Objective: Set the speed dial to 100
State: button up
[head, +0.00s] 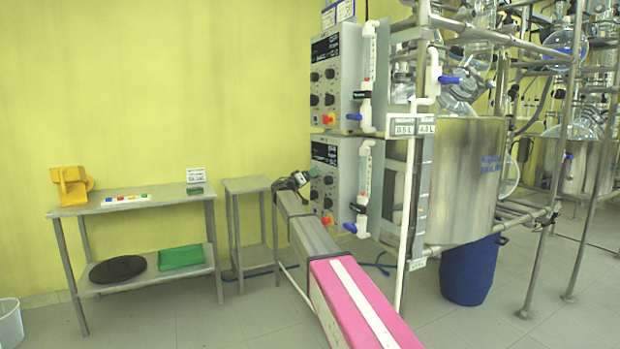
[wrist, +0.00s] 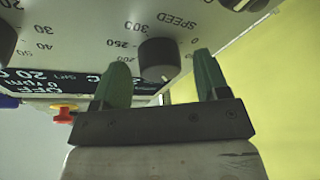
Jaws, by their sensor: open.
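The speed dial (wrist: 158,58) is a dark round knob on a grey control panel (wrist: 90,25), seen upside down in the wrist view. The word SPEED and numbers such as 0, 200, 250 and 300 are printed around it. My gripper (wrist: 161,60) is open, with one green finger on each side of the dial in the picture. I cannot tell how deep the fingers reach or whether they touch it. In the head view my gripper (head: 296,180) is at the left front of the lower control box (head: 345,180).
A red and yellow stop knob (wrist: 62,113) and a dark display (wrist: 50,82) are on the same panel. A second, similar control box (head: 337,75) is above. A steel frame with a vessel (head: 465,180) stands right. A small bare table (head: 246,184) stands at left.

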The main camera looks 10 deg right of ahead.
jog(key=v, duration=1)
jog(key=shift+s+a, duration=0.2)
jog(key=shift+a, duration=0.15)
jog(key=shift+f, duration=0.1)
